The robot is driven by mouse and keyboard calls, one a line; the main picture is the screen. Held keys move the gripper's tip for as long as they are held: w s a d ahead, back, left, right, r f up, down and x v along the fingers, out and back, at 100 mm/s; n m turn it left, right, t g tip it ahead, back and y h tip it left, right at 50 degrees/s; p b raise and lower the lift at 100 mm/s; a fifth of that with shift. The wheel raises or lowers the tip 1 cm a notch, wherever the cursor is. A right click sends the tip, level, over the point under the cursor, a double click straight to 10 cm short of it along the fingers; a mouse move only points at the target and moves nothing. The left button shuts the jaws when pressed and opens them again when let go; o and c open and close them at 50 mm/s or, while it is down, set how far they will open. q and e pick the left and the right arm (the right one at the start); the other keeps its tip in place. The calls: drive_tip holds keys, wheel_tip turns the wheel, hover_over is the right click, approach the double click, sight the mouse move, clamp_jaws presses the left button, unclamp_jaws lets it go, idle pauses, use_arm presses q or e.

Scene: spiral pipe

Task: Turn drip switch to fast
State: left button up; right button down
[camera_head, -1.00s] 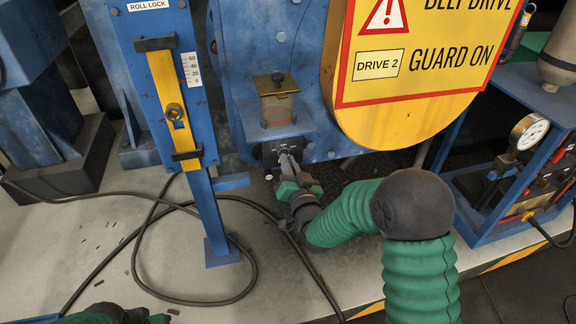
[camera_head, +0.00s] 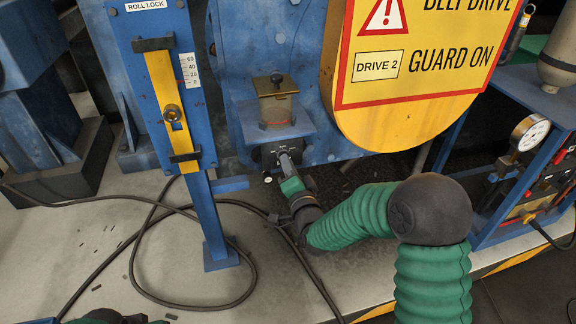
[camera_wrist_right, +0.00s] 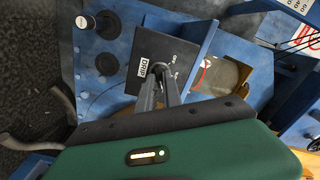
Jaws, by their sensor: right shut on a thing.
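The drip switch is on a black box (camera_head: 268,154) under the small oil cup on the blue machine. In the right wrist view the black box (camera_wrist_right: 150,55) carries a white "DRIP" label, with other markings partly hidden by my fingers. My right gripper (camera_head: 284,157) reaches up to the front of the box; in the right wrist view its fingers (camera_wrist_right: 158,72) are together at the box face, shut on the switch knob, which is mostly hidden between the tips. Which way the switch points cannot be told. My left gripper (camera_head: 118,317) is only partly visible at the bottom left edge.
An oil cup (camera_head: 275,105) sits on a blue shelf just above the box. A yellow belt guard (camera_head: 400,125) hangs to the right. A blue post (camera_head: 208,215) stands left, with a black cable (camera_head: 190,300) looped on the grey floor.

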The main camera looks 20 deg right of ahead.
drive_tip(key=shift+s+a+f, duration=0.1)
drive_tip(key=shift+a+f, duration=0.05)
drive_tip(key=shift+f, duration=0.25)
drive_tip(key=c, duration=1.5)
unclamp_jaws()
drive_tip(key=shift+r, duration=0.15)
